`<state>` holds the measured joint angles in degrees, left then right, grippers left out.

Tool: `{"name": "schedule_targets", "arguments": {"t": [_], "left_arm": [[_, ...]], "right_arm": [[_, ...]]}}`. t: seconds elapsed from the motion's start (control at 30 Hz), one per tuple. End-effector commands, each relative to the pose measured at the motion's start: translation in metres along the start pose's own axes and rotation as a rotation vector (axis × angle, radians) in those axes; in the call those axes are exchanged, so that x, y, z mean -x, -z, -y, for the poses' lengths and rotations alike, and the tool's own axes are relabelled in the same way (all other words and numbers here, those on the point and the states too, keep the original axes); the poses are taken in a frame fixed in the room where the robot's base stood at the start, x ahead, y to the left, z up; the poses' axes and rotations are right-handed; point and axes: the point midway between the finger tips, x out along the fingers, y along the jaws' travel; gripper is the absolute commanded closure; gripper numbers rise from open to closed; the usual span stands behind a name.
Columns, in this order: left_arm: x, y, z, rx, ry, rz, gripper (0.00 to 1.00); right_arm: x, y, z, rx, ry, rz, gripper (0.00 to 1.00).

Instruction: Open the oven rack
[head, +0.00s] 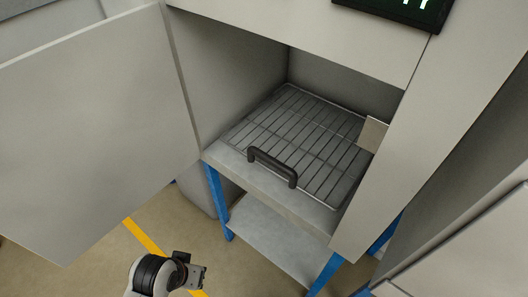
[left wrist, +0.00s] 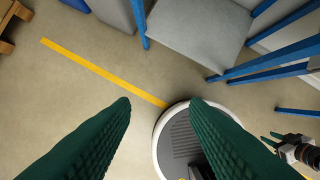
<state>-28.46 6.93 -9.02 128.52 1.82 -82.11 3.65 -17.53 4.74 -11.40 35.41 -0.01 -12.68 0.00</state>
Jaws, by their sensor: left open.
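The oven rack (head: 318,133) is a wire grid on a grey shelf inside the open oven chamber. A black bar handle (head: 272,166) stands at its front edge. The oven door (head: 90,130) is swung open to the left. In the left wrist view, my left gripper (left wrist: 160,104) has its two green fingers spread with nothing between them, pointing over the floor. The handle does not show in that view. Part of my arm shows low in the head view, below the handle and apart from it. My right gripper (left wrist: 274,138) shows small at the right edge of the left wrist view.
The oven stands on a blue-legged frame (head: 217,203) with a grey lower shelf (head: 268,240). A small light plate (head: 373,134) sits at the right side of the opening. A yellow floor line (left wrist: 100,70) crosses clear floor. A wooden pallet (left wrist: 12,20) lies at the far left.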

Motion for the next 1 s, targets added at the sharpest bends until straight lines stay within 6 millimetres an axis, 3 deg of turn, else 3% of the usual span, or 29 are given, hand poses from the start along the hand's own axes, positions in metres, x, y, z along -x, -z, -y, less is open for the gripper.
{"name": "schedule_targets", "arguments": {"t": [0.07,0.13,0.57,0.8,1.0], "left_arm": [[0.025,-0.024,0.014,0.035,0.043,0.039,0.59],[0.035,-0.04,0.028,0.074,0.087,0.05,0.59],[0.053,-0.131,0.105,0.275,0.299,0.025,0.59],[0.071,-0.204,0.151,0.466,0.323,-0.09,0.59],[0.094,-0.261,0.156,0.722,0.188,-0.168,0.59]], "right_arm": [[-0.001,-0.001,0.0,0.0,0.001,0.002,0.64],[-0.001,-0.002,0.001,0.0,0.001,0.004,0.64],[-0.001,-0.006,0.001,0.0,0.001,0.009,0.64],[-0.001,-0.007,-0.002,-0.001,-0.003,0.011,0.64],[-0.001,-0.007,-0.004,-0.001,-0.005,0.012,0.64]]}}
